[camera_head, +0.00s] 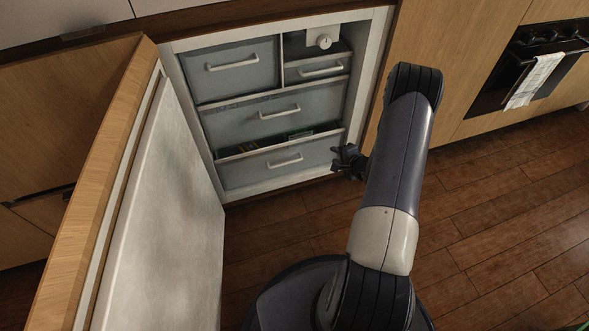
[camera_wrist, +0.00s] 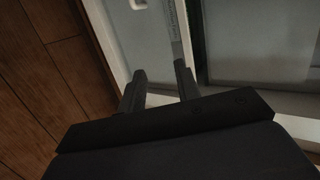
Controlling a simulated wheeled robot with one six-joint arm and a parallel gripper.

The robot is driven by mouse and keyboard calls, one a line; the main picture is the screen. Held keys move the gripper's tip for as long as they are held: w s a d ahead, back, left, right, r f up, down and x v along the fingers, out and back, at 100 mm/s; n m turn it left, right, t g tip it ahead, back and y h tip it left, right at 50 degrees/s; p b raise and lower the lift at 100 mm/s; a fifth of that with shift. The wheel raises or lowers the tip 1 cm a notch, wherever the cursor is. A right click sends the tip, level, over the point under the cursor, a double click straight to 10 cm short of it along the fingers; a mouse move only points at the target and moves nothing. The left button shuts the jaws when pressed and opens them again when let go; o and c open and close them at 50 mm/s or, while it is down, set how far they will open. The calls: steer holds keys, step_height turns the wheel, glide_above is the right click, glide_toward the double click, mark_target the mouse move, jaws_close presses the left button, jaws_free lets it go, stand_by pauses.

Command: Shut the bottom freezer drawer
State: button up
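The bottom freezer drawer (camera_head: 275,163) is a grey drawer with a white handle, lowest in the open freezer. It stands a little out, with a dark gap above its front where a green item (camera_head: 300,133) and other contents show. My gripper (camera_head: 342,160) is at the right end of this drawer's front, right of the handle. In the wrist view my gripper (camera_wrist: 160,72) has its two dark fingers apart with nothing held between them. The pale drawer front (camera_wrist: 153,40) and part of a white handle (camera_wrist: 138,4) lie beyond the fingertips. Whether they touch, I cannot tell.
The freezer door (camera_head: 165,210) stands wide open on the left. Above the bottom drawer are a middle drawer (camera_head: 275,112) and two upper drawers, which look pushed in. An oven with a towel (camera_head: 534,80) is at right. The wooden floor (camera_head: 500,215) is clear at right.

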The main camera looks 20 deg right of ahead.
steer(key=s+a+f+n+t+y+b, duration=0.1)
steer(key=a+f+n+t+y+b, duration=0.2)
steer(key=a+f+b, duration=0.6)
steer(key=w+a+f+y+b, duration=0.1)
steer(key=w+a+b, duration=0.2)
steer(key=w+a, duration=0.3)
steer(key=w, duration=0.3)
steer(key=shift+m+b, duration=0.3)
steer(key=shift+m, duration=0.1)
steer(key=shift+a, duration=0.1)
jaws_close()
